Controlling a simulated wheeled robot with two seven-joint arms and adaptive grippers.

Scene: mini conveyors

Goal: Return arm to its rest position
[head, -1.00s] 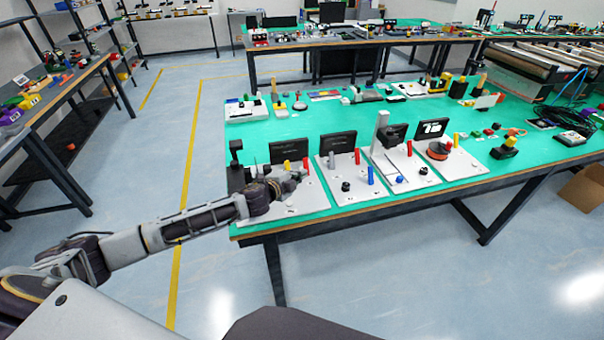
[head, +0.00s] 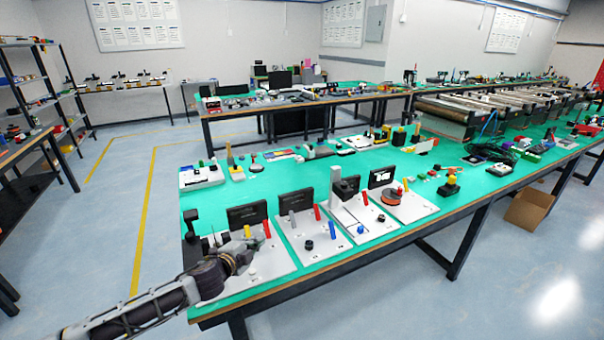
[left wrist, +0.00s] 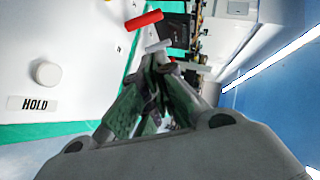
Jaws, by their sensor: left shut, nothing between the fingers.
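My left gripper (head: 240,256) is over the leftmost white panel (head: 272,268) on the green table, just in front of its yellow lever (head: 247,231) and red lever (head: 267,228). It is shut and empty. In the left wrist view its fingers (left wrist: 150,108) point up the picture, with a red cylinder (left wrist: 143,20) and a pale cylinder (left wrist: 158,46) beyond the tips. A white knob (left wrist: 47,73) with a HOLD label (left wrist: 27,104) is on the white surface at left. I cannot tell whether the gripper touches the panel. My right gripper is not in view.
The green table (head: 292,178) holds more white panels to the right, with dark screens (head: 247,216) behind them. A black post (head: 192,222) stands at its left corner. Floor is free left of the table. A cardboard box (head: 529,208) is on the floor at right.

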